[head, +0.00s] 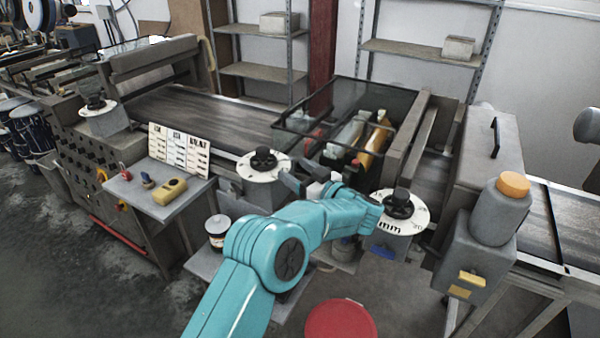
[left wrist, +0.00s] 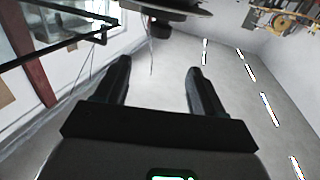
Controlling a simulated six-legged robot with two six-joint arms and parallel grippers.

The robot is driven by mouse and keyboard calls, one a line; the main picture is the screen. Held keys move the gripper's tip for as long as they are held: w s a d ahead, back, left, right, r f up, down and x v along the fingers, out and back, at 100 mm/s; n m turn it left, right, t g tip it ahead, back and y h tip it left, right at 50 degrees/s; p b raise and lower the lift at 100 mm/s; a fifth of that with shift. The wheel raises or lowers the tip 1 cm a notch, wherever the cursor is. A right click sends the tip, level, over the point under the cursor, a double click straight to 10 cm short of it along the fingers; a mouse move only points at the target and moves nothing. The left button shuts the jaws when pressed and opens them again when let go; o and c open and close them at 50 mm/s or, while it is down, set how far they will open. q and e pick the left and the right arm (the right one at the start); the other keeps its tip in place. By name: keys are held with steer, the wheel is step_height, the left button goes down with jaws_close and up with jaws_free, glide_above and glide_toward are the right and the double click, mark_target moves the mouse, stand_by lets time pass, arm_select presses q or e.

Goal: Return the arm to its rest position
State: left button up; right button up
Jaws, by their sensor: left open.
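My left arm comes up from the bottom in the head view, teal and bent at the elbow. Its left gripper (head: 308,187) is near the middle, close to a white dial with a black knob (head: 263,162); I cannot tell whether they touch. In the left wrist view the two dark fingers (left wrist: 157,85) are spread apart with nothing between them. The underside of a dark round disc (left wrist: 170,8) shows beyond the fingers at the top. My right gripper is not in view.
A second knobbed dial (head: 400,207) stands right of my wrist. A glass-framed box (head: 335,115) with bottles sits behind. A grey jar with an orange lid (head: 500,208) stands at right. A side shelf (head: 160,195) holds small items. A red round lid (head: 340,322) is below.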

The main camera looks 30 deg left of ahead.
arm_select(q)
steer(key=shift+w+a+f, duration=0.1)
steer(key=shift+w, duration=0.05)
steer(key=d+f+m+t+h, duration=0.25)
steer(key=f+m+h, duration=0.2)
steer(key=f, duration=0.45)
steer(key=d+f+m+t+h, duration=0.2)
steer(key=f+m+t+h, duration=0.25)
steer(key=f, duration=0.35)
steer(key=s+d+f+m+g+h, duration=0.25)
steer(key=s+d+f+h, duration=0.35)
steer(key=s+f, duration=0.4)
steer(key=s+d+f+g+h, duration=0.2)
steer(key=s+g, duration=0.1)
steer(key=s, duration=0.6)
steer(key=s+d+f+g+h, duration=0.2)
steer(key=s+d+g, duration=0.1)
steer(key=s, duration=0.6)
steer(key=s+d+f+g+h, duration=0.2)
steer(key=s+f+g, duration=0.1)
steer(key=s, duration=0.7)
steer(key=shift+d+g, duration=0.35)
steer(key=shift+g, duration=0.3)
steer(key=shift+m, duration=0.25)
